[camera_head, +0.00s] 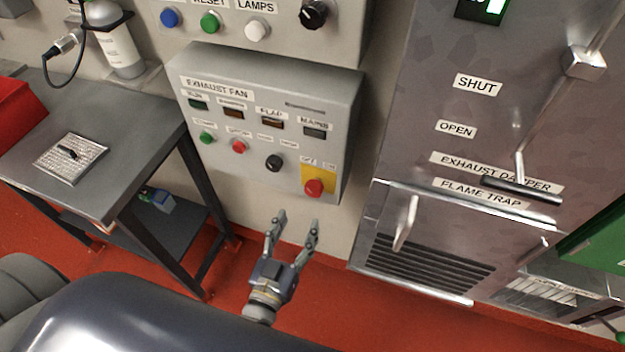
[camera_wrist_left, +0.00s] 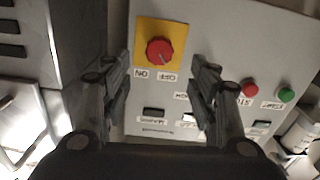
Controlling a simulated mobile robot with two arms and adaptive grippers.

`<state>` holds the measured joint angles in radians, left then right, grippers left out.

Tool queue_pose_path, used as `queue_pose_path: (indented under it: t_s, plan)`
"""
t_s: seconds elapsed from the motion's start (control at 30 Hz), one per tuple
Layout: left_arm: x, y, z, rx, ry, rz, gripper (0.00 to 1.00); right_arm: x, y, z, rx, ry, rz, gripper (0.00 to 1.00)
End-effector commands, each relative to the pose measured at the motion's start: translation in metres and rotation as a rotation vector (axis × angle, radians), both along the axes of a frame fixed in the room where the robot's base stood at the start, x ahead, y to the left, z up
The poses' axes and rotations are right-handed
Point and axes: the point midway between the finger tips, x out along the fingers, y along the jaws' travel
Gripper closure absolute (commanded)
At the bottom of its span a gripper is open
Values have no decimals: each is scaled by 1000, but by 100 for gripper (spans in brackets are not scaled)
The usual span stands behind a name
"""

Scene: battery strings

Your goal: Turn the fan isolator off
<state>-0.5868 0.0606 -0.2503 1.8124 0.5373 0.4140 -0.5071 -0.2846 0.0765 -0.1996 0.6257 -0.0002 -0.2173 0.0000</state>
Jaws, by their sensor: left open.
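The fan isolator is a red rotary knob (camera_head: 313,187) on a yellow plate, low on the right of the grey exhaust fan panel (camera_head: 232,160). OFF and ON labels sit above its plate. In the left wrist view the red knob (camera_wrist_left: 160,51) shows upside down, between and beyond the fingers. My left gripper (camera_head: 295,219) is open and empty, below the panel and a little below the knob, with fingers pointing up toward it. In the wrist view the left gripper (camera_wrist_left: 160,75) is apart from the knob. My right gripper is not in view.
The panel also holds a black knob (camera_head: 274,162), a green button (camera_head: 206,138) and a red button (camera_head: 239,147). A steel cabinet with a damper handle (camera_head: 522,189) stands right. A dark table (camera_head: 130,165) stands left. Red floor lies below.

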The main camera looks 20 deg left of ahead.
Motion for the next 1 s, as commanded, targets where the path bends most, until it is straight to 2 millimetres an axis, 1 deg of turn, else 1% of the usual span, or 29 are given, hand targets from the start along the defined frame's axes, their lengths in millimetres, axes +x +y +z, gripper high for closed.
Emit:
queue_pose_path:
  t_s: [0.07, 0.17, 0.3, 0.4, 0.57, 0.7, 0.83, 1.0]
  plan:
    - [1, -1, 0, 23, -1, 0, 46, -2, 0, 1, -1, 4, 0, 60]
    - [9, -1, 0, 28, -2, 0, 46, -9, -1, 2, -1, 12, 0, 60]
    - [30, -2, 2, 25, -4, 1, 46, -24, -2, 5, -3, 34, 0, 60]
    - [49, -2, 2, 24, -4, 0, 46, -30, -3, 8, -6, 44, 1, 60]
    - [76, -3, 1, 24, -3, 0, 46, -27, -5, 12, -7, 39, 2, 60]
    - [93, -3, 0, 23, -1, 0, 46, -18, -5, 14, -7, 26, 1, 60]
    - [103, -4, 0, 23, -1, 1, 46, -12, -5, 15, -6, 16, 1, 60]
    - [107, -4, -1, 23, 0, 1, 46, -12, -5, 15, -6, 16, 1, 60]
